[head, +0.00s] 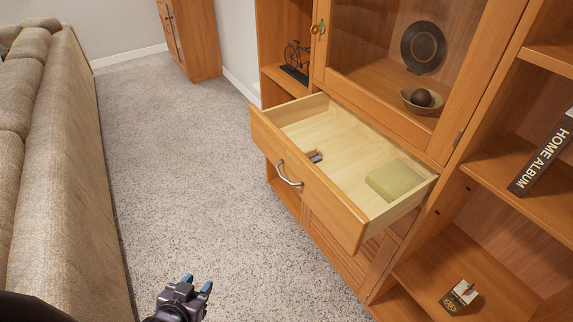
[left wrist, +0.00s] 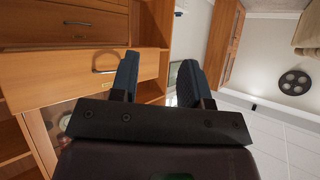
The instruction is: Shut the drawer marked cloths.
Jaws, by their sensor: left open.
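An open wooden drawer (head: 308,187) juts out from the cabinet, with a curved metal handle (head: 287,176) on its front. It holds a flat yellow-green block (head: 394,180) and a small grey and brown item (head: 316,157). I cannot read a cloths label on its front. My left gripper (head: 197,283) is open and empty, low over the carpet, to the left of and apart from the drawer front. In the left wrist view, which looks upside down, the drawer front (left wrist: 50,85) and its handle (left wrist: 97,68) show beyond the open fingers. My right gripper is not in view.
A beige sofa (head: 45,150) stands on the left, with clear carpet (head: 170,150) between it and the cabinet. A glass door (head: 400,60) is above the drawer. Open shelves on the right hold a home album (head: 543,155) and a small box (head: 460,296).

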